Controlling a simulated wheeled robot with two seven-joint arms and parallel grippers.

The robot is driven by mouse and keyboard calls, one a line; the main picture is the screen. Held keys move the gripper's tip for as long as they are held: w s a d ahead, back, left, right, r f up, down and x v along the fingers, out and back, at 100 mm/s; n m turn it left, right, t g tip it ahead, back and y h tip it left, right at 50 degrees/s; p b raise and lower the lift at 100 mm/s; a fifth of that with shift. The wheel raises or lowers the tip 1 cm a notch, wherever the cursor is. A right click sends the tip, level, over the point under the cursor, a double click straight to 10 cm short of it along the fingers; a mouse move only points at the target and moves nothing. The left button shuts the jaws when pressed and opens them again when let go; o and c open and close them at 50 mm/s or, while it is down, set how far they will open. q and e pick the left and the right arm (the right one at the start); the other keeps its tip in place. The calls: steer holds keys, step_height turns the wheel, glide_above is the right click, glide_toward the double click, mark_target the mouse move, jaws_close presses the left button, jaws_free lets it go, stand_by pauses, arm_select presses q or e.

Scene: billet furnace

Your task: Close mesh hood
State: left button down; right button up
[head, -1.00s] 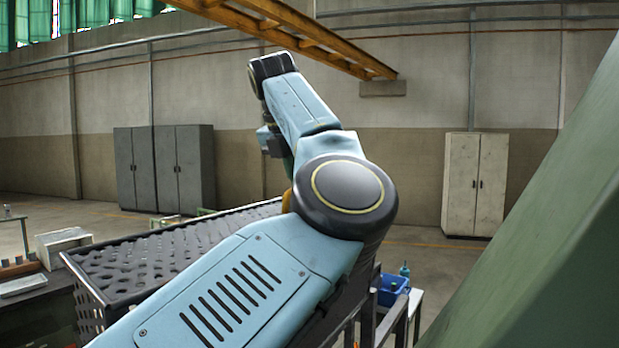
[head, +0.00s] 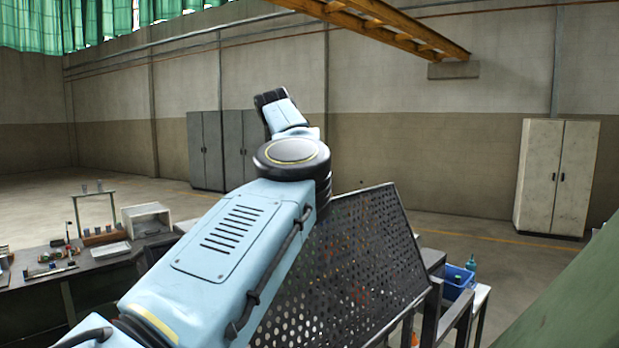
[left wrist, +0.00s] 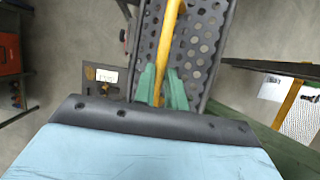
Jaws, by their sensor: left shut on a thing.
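The mesh hood (head: 350,265) is a dark perforated metal cover. In the head view it stands steeply tilted to the right of my left arm, which hides its left part. In the left wrist view its holed surface (left wrist: 205,30) runs up the picture, with a yellow bar (left wrist: 168,45) along it. My left gripper (left wrist: 163,82) has green fingers on either side of the yellow bar and is shut on it. In the head view the left gripper is hidden behind my arm. My right gripper is not in view.
A workbench (head: 35,290) with small parts and a white box (head: 147,219) stands at the left. A blue bin (head: 457,280) sits on a stand at the right. A large green surface (head: 560,305) fills the lower right corner. Cabinets (head: 553,178) stand at the wall, with open floor before them.

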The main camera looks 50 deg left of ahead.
arm_select(q)
steer(key=shift+a+r, duration=0.1)
steer(key=shift+a, duration=0.15)
steer(key=c, duration=1.5)
jaws_free()
steer(key=shift+a, duration=0.15)
steer(key=shift+o, duration=0.2)
steer(key=v, duration=1.3)
steer(key=shift+s, duration=0.2)
steer(key=shift+r, duration=0.1)
